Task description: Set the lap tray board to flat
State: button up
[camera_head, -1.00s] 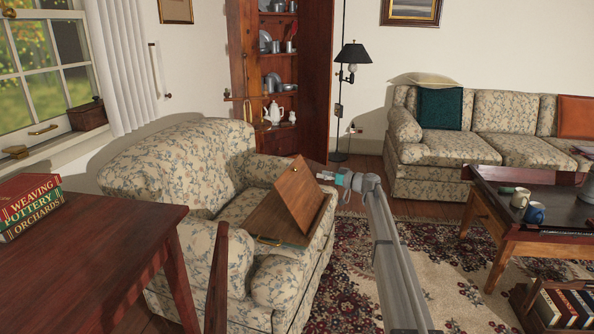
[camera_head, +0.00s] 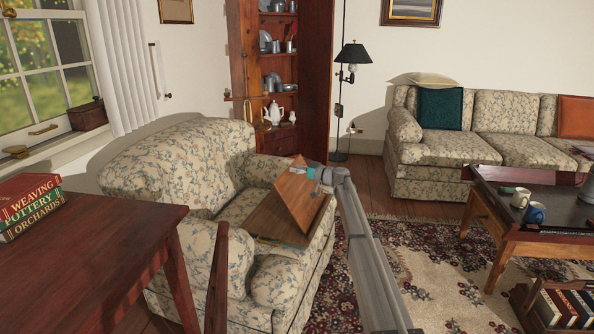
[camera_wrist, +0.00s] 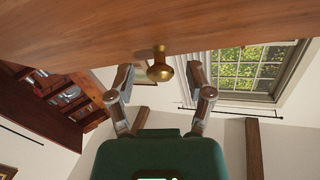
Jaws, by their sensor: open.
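The lap tray board (camera_head: 297,194) is a brown wooden panel tilted up steeply above its base (camera_head: 268,221), which rests on the seat of the floral armchair. My gripper (camera_head: 313,171) is at the upper right edge of the board. In the wrist view my gripper (camera_wrist: 160,78) is open, with one finger on each side of the knob. I cannot tell whether a finger touches it.
The floral armchair (camera_head: 185,165) surrounds the tray. A dark red table (camera_head: 85,250) with books stands at the front left. A coffee table (camera_head: 540,205) with mugs is at the right. Rug-covered floor (camera_head: 425,260) lies open between armchair and coffee table.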

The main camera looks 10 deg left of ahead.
jog(key=shift+d, duration=0.1)
grip_shut()
dwell(0.3)
jog(key=shift+w, duration=0.15)
